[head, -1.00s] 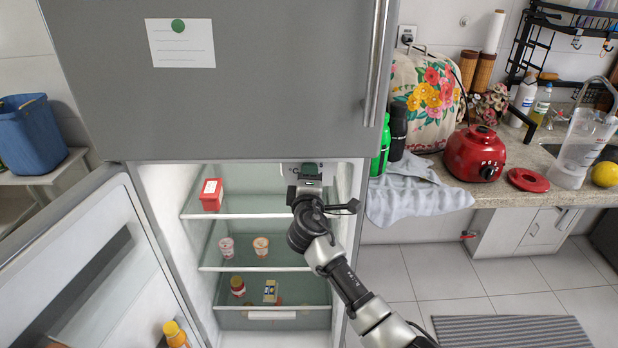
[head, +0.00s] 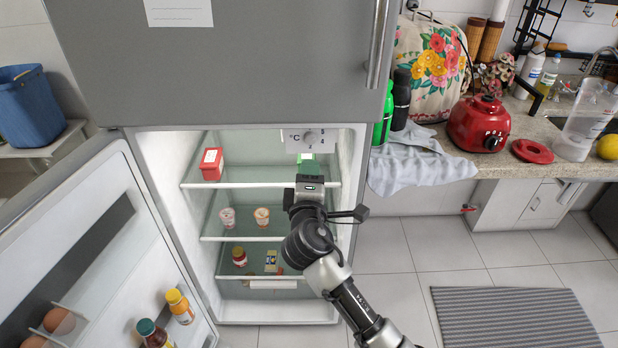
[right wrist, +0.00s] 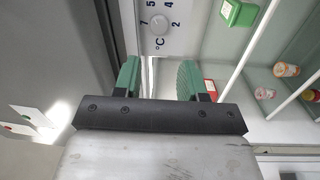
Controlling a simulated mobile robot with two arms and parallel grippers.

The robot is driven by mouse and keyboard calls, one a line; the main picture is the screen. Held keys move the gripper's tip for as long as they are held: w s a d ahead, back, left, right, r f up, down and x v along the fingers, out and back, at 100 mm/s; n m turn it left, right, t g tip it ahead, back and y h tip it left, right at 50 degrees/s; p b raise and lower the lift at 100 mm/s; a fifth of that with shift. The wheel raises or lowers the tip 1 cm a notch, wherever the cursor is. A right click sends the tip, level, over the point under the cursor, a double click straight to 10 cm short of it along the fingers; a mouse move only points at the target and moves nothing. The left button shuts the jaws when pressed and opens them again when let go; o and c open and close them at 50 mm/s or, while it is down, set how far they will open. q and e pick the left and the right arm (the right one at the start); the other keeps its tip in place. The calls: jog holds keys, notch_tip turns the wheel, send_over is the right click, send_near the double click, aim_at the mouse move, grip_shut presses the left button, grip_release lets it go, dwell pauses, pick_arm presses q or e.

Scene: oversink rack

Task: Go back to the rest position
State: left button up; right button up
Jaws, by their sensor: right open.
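My right gripper (head: 309,180) is at the open fridge, in front of the upper shelf, with its arm coming from the lower right. In the right wrist view its two green fingers (right wrist: 160,78) stand apart with nothing between them. A green container (right wrist: 240,12) is on the upper shelf; in the head view a part of it (head: 308,158) shows just beyond the gripper. My left gripper is not in view.
The fridge door (head: 85,250) stands open at the left, with bottles and eggs in it. A red container (head: 211,164) is on the upper shelf, cups (head: 262,217) below. The temperature dial (right wrist: 158,22) is near the fingers.

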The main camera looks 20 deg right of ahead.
dwell(0.3)
jog(key=s+f+g+y, duration=0.3)
jog(key=f+g, duration=0.2)
jog(key=f, duration=2)
jog(key=s+d+f+m+g+y, duration=0.1)
jog(key=s+f+m+g, duration=0.1)
jog(key=s+f, duration=0.45)
jog(key=s+d+f+m+g+y, duration=0.15)
jog(key=s+f, duration=0.25)
jog(key=f, duration=0.5)
jog(key=s+d+f+m+g, duration=0.1)
jog(key=s+f, duration=0.5)
jog(key=s, duration=0.6)
jog(key=s+d+f+m+g, duration=0.2)
jog(key=s+f+m+g, duration=0.2)
jog(key=s, duration=0.9)
jog(key=s+d+f+m+g, duration=0.1)
jog(key=s+f+m+g, duration=0.1)
jog(key=s+f, duration=0.7)
jog(key=s+g, duration=0.1)
jog(key=s, duration=0.2)
jog(key=shift+s+d+m, duration=0.15)
jog(key=shift+d+m, duration=0.15)
jog(key=shift+m, duration=0.05)
